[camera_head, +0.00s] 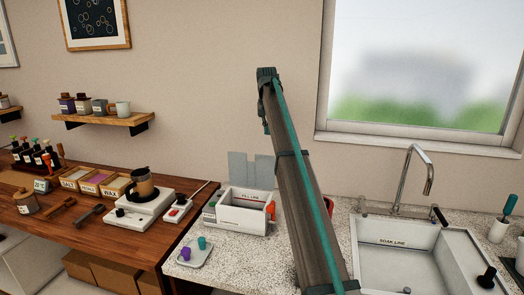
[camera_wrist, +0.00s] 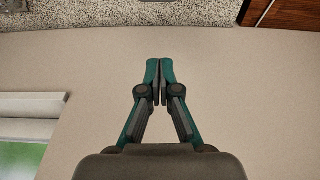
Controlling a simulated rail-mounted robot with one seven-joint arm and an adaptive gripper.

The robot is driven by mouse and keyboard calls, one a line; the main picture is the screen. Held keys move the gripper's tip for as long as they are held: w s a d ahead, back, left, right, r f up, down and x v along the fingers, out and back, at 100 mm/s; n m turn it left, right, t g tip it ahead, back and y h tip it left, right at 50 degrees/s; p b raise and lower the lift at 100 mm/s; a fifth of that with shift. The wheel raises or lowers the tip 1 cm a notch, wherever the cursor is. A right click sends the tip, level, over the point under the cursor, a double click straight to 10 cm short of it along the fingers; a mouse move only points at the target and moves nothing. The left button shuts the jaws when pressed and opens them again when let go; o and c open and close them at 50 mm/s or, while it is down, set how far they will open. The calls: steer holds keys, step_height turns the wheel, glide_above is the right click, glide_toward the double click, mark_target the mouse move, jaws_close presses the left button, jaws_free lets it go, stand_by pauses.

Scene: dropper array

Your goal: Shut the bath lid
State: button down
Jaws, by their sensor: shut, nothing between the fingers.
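The bath (camera_head: 240,217) is a white open-topped box on the speckled counter, with a red "fill line" label inside. A pale grey-blue panel (camera_head: 238,166) with a notch stands upright at its back edge and looks like the raised lid. The top of the bath is uncovered. My gripper (camera_wrist: 160,66) shows in the wrist view, fingertips together and empty, in front of the bare wall and apart from the bath. I cannot make out its fingers in the head view. My arm rises just right of the bath and hides what lies behind it.
A small tray (camera_head: 191,259) with purple and teal pieces lies in front of the bath. A hotplate (camera_head: 139,208) with a dark pot stands on the wooden bench to the left. A sink (camera_head: 398,279) with a tall tap (camera_head: 428,177) is to the right.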

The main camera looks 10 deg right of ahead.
step_height(320, 180, down, 9)
steer(key=s+p, duration=0.2)
steer(key=p, duration=0.1)
steer(key=shift+p, duration=0.3)
steer(key=shift+s+a+f, duration=0.1)
steer(key=shift+s, duration=0.1)
stand_by(0.4)
